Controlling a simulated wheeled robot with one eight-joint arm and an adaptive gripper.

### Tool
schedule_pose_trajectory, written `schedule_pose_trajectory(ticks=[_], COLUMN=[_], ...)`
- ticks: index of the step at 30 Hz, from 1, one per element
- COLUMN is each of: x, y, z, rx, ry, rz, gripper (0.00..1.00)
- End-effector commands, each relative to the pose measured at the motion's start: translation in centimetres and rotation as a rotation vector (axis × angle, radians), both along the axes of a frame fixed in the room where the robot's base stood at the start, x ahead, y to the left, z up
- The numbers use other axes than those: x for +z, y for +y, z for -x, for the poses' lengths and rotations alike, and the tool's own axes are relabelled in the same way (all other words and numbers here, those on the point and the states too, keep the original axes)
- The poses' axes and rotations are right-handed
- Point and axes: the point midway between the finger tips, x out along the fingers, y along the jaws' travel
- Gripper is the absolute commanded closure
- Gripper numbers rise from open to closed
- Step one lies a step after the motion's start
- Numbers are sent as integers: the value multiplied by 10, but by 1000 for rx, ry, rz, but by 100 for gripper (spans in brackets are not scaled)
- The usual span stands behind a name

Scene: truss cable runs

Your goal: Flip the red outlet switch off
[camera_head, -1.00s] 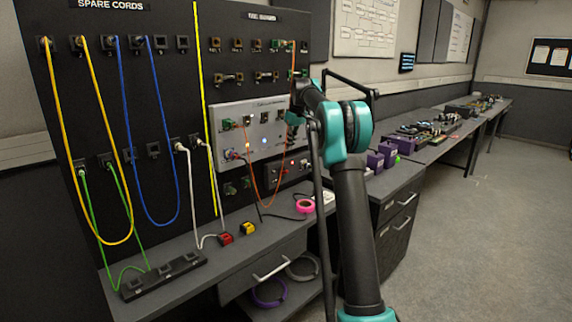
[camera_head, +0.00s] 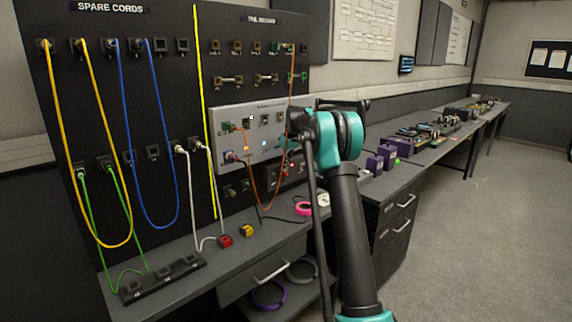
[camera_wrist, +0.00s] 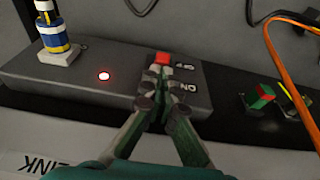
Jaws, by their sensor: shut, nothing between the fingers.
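The outlet box (camera_wrist: 120,90) is dark grey and lies across the wrist view; its front (camera_head: 270,175) shows partly behind the arm in the head view. The red switch (camera_wrist: 162,58) shows just beyond my fingertips, beside the upside-down OFF label; the ON label is nearer my gripper. My gripper (camera_wrist: 158,78) is shut and empty, over or against the switch's near side. Contact cannot be told. The fingers hide the lower switch, so its tilt is unclear. A red light (camera_wrist: 104,76) glows on the box.
A blue, white and yellow plug (camera_wrist: 57,35) stands in the box at the left. An orange cable (camera_wrist: 280,50) loops at the right, near a green and red connector (camera_wrist: 262,96). The grey panel (camera_head: 222,118) sits above the box in the head view.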

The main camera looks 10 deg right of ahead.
Motion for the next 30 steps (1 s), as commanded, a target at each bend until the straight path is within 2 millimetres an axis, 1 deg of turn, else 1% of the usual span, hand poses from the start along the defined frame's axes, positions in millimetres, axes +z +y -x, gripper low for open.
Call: schedule_pose_trajectory(ticks=[11, 30], x=[0, -3], y=[-1, -4], z=[1, 5], rx=[-1, -1], ry=[-14, -149], rz=[-10, -108], gripper=[100, 100])
